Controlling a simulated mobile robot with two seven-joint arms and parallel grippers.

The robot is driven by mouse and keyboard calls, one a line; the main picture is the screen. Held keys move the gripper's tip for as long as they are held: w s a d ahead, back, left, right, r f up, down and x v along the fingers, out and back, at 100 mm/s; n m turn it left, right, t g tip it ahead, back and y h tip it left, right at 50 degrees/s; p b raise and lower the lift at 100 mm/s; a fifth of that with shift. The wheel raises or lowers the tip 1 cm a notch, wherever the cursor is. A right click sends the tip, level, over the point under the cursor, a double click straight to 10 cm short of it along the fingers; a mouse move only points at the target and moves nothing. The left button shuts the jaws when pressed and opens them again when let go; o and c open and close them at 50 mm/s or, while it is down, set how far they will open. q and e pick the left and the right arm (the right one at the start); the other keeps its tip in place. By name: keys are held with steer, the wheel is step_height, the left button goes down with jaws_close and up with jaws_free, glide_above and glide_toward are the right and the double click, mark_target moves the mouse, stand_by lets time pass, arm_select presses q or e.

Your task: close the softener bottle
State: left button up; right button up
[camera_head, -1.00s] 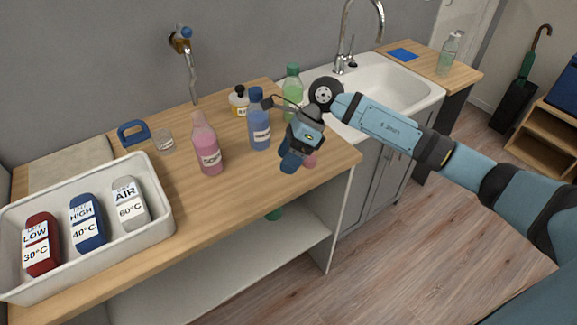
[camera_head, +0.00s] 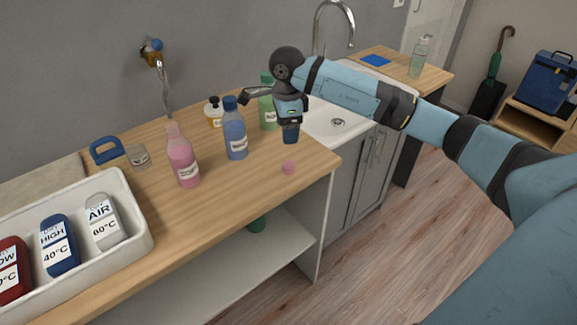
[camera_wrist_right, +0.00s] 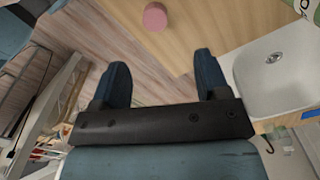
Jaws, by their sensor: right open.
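A pink bottle (camera_head: 182,158) with a white label stands upright on the wooden counter (camera_head: 215,205). Its narrow top shows no distinct cap; the label is too small to read surely, but it appears to be the softener bottle. A small round pink cap (camera_head: 288,167) lies on the counter near its front right edge, and also shows in the right wrist view (camera_wrist_right: 155,17). My right gripper (camera_head: 291,139) points down above the counter, behind the cap and apart from it. Its fingers (camera_wrist_right: 160,65) are spread with nothing between them. My left gripper is not in view.
A blue bottle (camera_head: 235,135) stands between the pink bottle and my right gripper. A glass jar (camera_head: 138,156) and white tray (camera_head: 140,235) are left. The sink (camera_head: 325,130) is right. The front counter is clear.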

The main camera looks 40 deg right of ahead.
glide_above(289, 164)
steer(key=f, duration=0.6)
steer(key=shift+w+f, duration=0.2)
steer(key=shift+w, duration=0.15)
steer(key=f, duration=0.2)
steer(key=s+f+p, duration=0.1)
steer(key=f, duration=0.1)
steer(key=shift+f, duration=0.2)
steer(key=shift+w+f, duration=0.1)
steer(key=shift+f, duration=0.3)
steer(key=c, duration=1)
